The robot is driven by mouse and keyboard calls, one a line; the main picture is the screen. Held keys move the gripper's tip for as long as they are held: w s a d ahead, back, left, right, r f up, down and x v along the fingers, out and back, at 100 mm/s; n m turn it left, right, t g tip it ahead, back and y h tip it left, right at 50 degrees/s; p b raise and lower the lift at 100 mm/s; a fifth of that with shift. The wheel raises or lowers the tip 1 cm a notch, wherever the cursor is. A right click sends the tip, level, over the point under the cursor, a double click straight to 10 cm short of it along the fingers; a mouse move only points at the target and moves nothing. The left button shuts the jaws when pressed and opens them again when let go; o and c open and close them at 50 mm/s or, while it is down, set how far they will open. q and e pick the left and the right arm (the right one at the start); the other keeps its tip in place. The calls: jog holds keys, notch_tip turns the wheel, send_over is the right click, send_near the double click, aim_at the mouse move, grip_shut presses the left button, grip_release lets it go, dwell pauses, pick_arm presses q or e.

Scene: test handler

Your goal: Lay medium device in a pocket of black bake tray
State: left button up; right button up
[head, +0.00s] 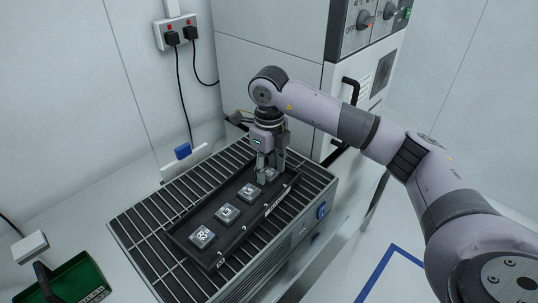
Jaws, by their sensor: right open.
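The black bake tray (226,252) lies on a slatted surface, with a row of square grey devices in its pockets. The nearest device (203,236), the second (227,212) and the third (249,192) show pale markings on top. A further device (271,174) sits at the far end of the row, partly hidden by my right gripper (269,176). My right gripper points down there with its fingers apart, close around or beside that device. I cannot tell which device is the medium one. My left gripper is not in view.
The slatted surface (143,223) is bare left of the tray. A large cabinet (268,62) with knobs and a black handle (351,91) stands behind. A green bin (77,281) is at bottom left. Cables hang from a wall socket (175,31).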

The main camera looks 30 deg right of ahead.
aim_at(269, 172)
notch_tip(269, 172, up, 7)
jog(key=shift+w+f+b, duration=0.1)
jog(key=shift+b, duration=1.05)
notch_tip(269, 172, up, 5)
jog(key=shift+r, duration=0.15)
jog(key=shift+a, duration=0.1)
